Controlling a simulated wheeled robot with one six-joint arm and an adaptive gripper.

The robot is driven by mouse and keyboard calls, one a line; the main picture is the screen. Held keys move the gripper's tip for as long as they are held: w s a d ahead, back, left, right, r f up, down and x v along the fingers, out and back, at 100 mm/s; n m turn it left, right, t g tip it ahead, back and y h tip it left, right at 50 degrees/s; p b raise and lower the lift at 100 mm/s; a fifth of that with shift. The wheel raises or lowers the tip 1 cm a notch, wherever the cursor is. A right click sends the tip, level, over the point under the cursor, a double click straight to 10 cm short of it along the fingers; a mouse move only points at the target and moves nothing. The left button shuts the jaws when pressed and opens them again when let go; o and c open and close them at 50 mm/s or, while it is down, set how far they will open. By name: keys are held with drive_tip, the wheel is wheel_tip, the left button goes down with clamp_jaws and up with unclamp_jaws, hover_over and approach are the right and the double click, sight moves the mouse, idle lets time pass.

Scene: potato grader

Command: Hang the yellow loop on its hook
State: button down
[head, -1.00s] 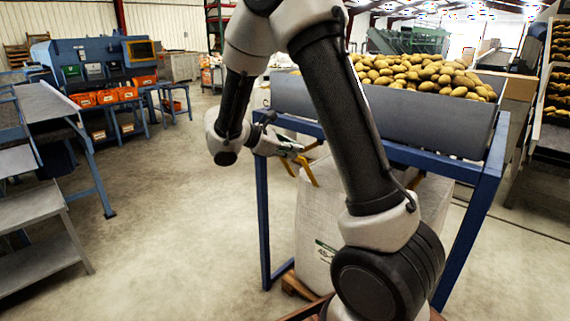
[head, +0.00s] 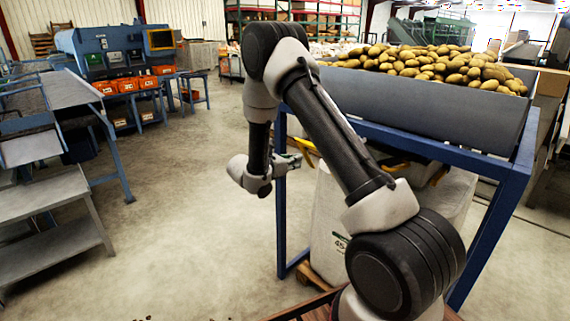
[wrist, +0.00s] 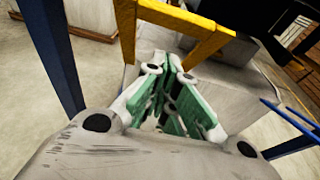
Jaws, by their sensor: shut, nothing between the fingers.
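The yellow loop (wrist: 178,14) stands up as a stiff strap in the wrist view, just beyond my fingertips. My gripper (wrist: 168,66), with green finger pads, is shut and empty, and the loop is not between its fingers. In the head view my gripper (head: 297,160) is low at the near-left corner of the blue frame, close to a yellow strap (head: 306,148). Whether it touches the strap cannot be told. The white bag (head: 330,215) stands under the frame, with more yellow straps (head: 437,177) at its top. I cannot make out a hook.
The blue frame (head: 281,200) has a corner post close to my gripper; this post also shows in the wrist view (wrist: 52,55). A grey hopper (head: 440,108) full of potatoes sits above the bag. Open floor (head: 200,220) lies to the left, before grey shelving (head: 50,195).

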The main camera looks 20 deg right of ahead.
drive_tip(key=shift+w+d+r, duration=0.3)
drive_tip(key=shift+d+r, duration=0.25)
drive_tip(key=shift+d, duration=0.25)
drive_tip(key=shift+w+d+r, duration=0.25)
drive_tip(key=shift+d+r, duration=0.3)
drive_tip(key=shift+d, duration=0.2)
drive_tip(key=w+d+r+g+y, duration=0.1)
drive_tip(key=w+d+r+y, duration=0.1)
drive_tip(key=d+r, duration=0.3)
drive_tip(key=shift+w+d+y, duration=0.4)
drive_tip(key=shift+w+d, duration=0.1)
drive_tip(key=shift+d, duration=1.15)
drive_tip(key=shift+r, duration=0.1)
